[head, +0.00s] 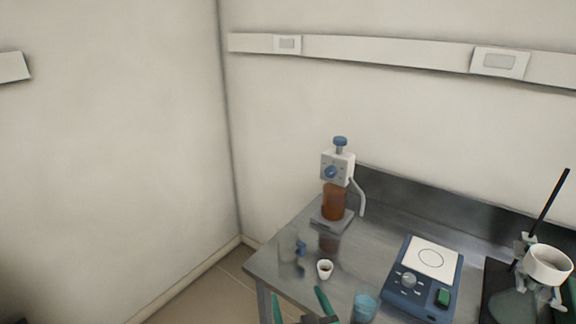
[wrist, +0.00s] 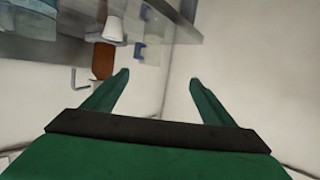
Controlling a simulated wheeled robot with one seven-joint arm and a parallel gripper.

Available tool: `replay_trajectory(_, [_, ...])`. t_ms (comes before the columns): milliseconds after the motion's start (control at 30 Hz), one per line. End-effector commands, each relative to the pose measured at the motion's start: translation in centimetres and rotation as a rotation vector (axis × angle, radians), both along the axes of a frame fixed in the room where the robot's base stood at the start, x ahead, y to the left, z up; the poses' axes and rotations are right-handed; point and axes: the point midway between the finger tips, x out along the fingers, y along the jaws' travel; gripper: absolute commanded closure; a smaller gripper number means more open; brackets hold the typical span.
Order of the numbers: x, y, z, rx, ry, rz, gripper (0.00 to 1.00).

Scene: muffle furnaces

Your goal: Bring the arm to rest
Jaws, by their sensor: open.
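My gripper (head: 299,303) shows at the bottom edge of the head view, its two green fingers apart, in front of the bench's near edge. In the wrist view my gripper (wrist: 158,82) has both fingers spread with nothing between them. The rest of my arm is mostly out of the head view.
On the metal bench (head: 385,217) stand a dispenser bottle (head: 334,200), a small white cup (head: 324,269), a blue beaker (head: 365,307), a hotplate (head: 424,279) and a stand with a white bowl (head: 548,265). The cup and beaker are close to my fingers. Bare floor (head: 205,297) lies left.

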Motion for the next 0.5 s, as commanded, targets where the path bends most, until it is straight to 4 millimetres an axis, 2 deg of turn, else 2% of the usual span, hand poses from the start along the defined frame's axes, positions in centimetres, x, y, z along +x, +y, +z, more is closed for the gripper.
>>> replay_trajectory(500, [-3.6,-0.8,-4.9,0.004,0.007,-0.07,0.22])
